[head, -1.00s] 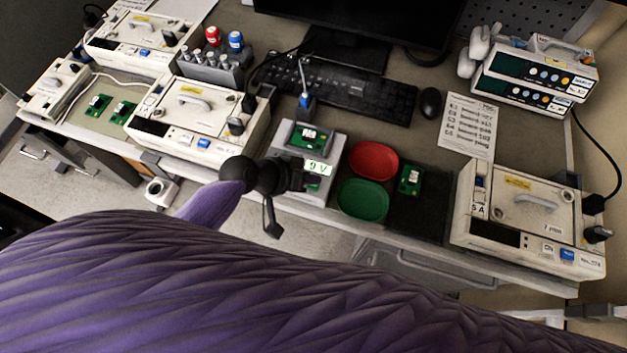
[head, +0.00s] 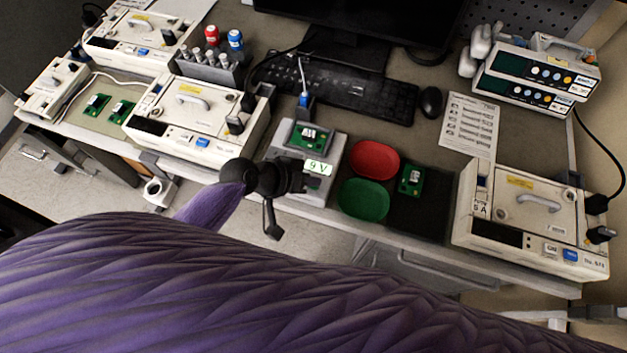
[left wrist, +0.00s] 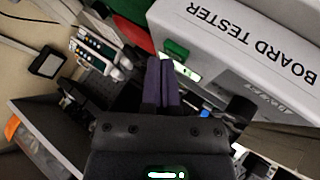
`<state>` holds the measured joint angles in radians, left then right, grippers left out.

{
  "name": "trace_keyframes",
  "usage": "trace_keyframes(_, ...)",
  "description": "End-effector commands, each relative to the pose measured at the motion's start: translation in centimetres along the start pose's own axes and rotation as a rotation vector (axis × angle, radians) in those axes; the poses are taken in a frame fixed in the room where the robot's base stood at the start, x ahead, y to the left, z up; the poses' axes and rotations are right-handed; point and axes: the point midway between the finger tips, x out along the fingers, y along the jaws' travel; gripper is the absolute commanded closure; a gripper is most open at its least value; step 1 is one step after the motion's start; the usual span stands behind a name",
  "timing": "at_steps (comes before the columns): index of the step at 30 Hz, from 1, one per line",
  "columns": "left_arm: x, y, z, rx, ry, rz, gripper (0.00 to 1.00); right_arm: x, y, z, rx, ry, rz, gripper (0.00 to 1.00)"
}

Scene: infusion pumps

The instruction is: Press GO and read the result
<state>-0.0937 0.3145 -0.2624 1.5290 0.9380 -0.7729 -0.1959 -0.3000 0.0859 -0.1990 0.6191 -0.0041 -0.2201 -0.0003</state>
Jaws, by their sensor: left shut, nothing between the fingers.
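The board tester (head: 335,150) is a grey box at the table's front edge with a green circuit board (head: 310,137) on top. I cannot make out the GO marking or a result. My right gripper is not in view.
A red tray (head: 374,159) and a green tray (head: 363,200) stand right of the tester, with another circuit board (head: 411,179) on a dark mat. Infusion pumps stand left (head: 195,122) and right (head: 530,215). A keyboard (head: 345,92) lies behind.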

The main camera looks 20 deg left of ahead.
Motion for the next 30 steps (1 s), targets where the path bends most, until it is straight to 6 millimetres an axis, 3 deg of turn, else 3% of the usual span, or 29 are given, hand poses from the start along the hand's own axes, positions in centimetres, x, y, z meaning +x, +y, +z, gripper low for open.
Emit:
trace_keyframes(22,0.4,-0.3,0.3,0.000,-0.001,0.000,1.00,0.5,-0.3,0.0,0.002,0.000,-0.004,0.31)
trace_keyframes(30,-0.4,0.3,-0.3,0.000,-0.001,0.000,1.00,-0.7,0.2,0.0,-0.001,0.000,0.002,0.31)
